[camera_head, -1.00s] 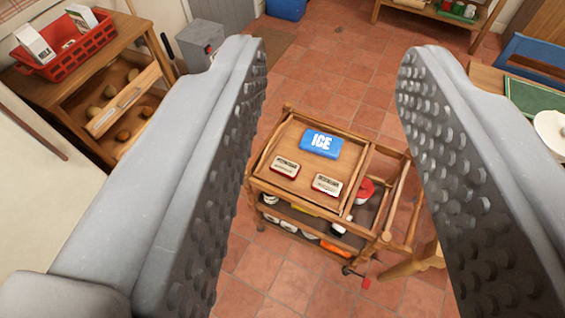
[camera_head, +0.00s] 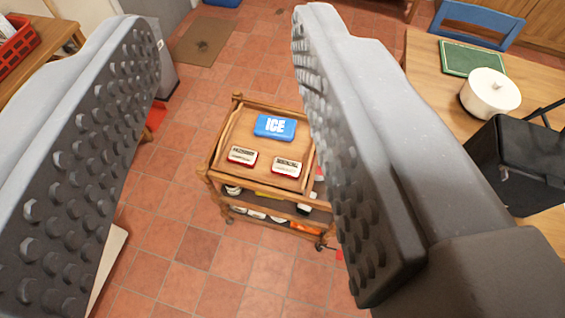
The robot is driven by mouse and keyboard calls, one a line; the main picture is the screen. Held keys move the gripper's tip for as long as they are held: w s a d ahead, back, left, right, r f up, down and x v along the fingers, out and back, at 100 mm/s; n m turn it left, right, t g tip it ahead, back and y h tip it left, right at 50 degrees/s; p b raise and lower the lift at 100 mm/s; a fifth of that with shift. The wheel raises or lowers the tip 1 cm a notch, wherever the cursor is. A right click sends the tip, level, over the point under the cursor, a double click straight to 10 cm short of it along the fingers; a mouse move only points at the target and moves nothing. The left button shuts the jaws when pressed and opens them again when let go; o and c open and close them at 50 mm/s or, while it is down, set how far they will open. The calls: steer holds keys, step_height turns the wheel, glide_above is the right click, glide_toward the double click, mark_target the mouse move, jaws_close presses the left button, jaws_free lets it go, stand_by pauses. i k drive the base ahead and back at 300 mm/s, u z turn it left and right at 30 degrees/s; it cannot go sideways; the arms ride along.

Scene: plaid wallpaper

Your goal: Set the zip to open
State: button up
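My gripper (camera_head: 222,40) is open, with its two grey studded fingers wide apart and nothing between them. No zip can be made out. A black bag-like object (camera_head: 520,160) with a dark strap or handle stands on the wooden table at the right. It is to the right of my right finger and apart from it. Its lower left part is close to the finger's outline, and I cannot tell whether it has a zip.
A wooden trolley (camera_head: 217,160) with a blue ice pack (camera_head: 275,127) and two tins stands ahead on the tiled floor. The wooden table (camera_head: 428,75) at right bears a white pot (camera_head: 490,93) and a green board (camera_head: 473,57). Open floor lies around the trolley.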

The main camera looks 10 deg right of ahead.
mark_target(504, 168)
steer(key=z, duration=1.6)
